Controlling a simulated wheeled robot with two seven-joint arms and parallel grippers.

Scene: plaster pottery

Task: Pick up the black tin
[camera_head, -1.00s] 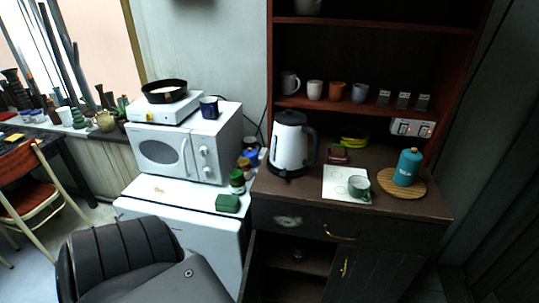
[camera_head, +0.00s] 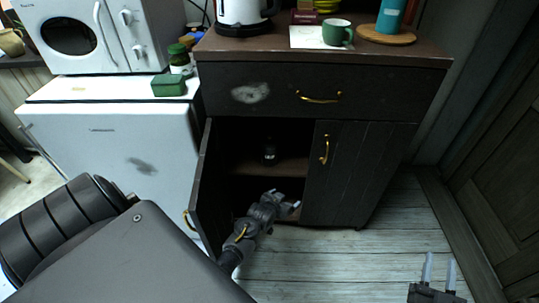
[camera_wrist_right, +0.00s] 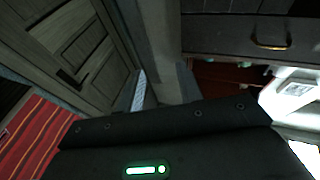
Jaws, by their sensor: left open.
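A small dark tin (camera_head: 269,150) stands on the shelf inside the open left compartment of the brown cabinet (camera_head: 255,85), in the head view. It is in shadow, so its details are hard to make out. My left gripper (camera_head: 284,200) is open and empty, at the compartment's opening, below the tin in the picture and apart from it. My right gripper (camera_head: 439,270) is low at the bottom right, its two pale fingers apart with nothing between them. The right wrist view does not show the tin clearly.
The open cabinet door (camera_head: 205,190) stands left of my left gripper. The right door (camera_head: 340,170) is shut. A white fridge (camera_head: 120,150) stands at the left, with a green box (camera_head: 168,86) on top. A green mug (camera_head: 337,33) stands on the cabinet top. The floor at right is clear.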

